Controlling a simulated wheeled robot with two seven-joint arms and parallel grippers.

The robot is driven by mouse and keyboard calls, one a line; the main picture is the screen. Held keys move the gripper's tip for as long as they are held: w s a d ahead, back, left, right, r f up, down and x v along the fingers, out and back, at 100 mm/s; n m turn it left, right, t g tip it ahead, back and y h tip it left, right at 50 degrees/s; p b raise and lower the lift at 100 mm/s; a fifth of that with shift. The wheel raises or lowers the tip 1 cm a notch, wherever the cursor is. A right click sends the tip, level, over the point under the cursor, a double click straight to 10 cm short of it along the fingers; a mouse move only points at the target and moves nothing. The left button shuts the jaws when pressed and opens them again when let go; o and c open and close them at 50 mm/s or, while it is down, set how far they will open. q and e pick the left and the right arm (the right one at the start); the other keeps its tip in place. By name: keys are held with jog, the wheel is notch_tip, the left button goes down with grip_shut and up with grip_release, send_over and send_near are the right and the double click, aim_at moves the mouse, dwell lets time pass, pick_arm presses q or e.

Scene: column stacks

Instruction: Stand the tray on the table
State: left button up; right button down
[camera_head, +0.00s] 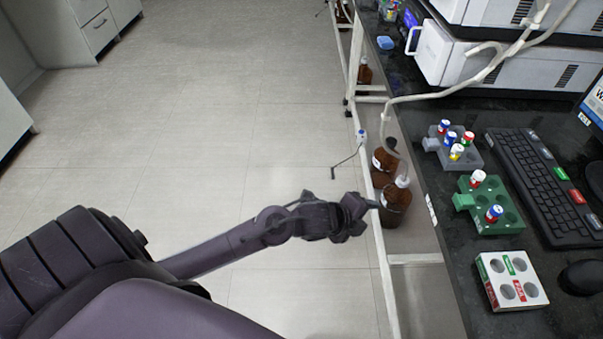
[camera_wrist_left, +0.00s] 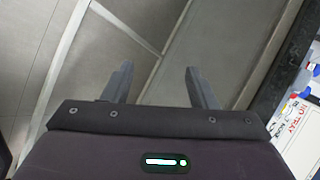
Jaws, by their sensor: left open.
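A white tray (camera_head: 512,279) with round holes and red and green labels sits at the near end of the black table (camera_head: 455,270); its holes look empty. A green tray (camera_head: 480,216) behind it holds a red-capped and a blue-capped vial. A grey tray (camera_head: 471,160) further back holds several capped vials. My left gripper (camera_head: 368,205) is open and empty, left of the table edge over the floor side. In the left wrist view its fingers (camera_wrist_left: 158,72) are apart with only floor and frame between them. My right gripper is not in view.
Brown bottles (camera_head: 395,205) stand on a low shelf under the table's left side. A keyboard (camera_head: 545,190) and a mouse (camera_head: 583,277) lie right of the trays. White machines (camera_head: 500,60) with hoses stand at the back. The floor at left is clear.

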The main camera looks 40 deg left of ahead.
pick_arm(q)
jog(key=s+a+f+n+g+y, duration=0.2)
jog(key=s+f+n+g, duration=0.6)
jog(key=s+f+n, duration=1)
jog(key=s+f+y, duration=0.1)
jog(key=s+f, duration=0.3)
jog(key=s, duration=0.1)
jog(key=shift+a+n, duration=0.2)
jog(key=shift+n, duration=0.1)
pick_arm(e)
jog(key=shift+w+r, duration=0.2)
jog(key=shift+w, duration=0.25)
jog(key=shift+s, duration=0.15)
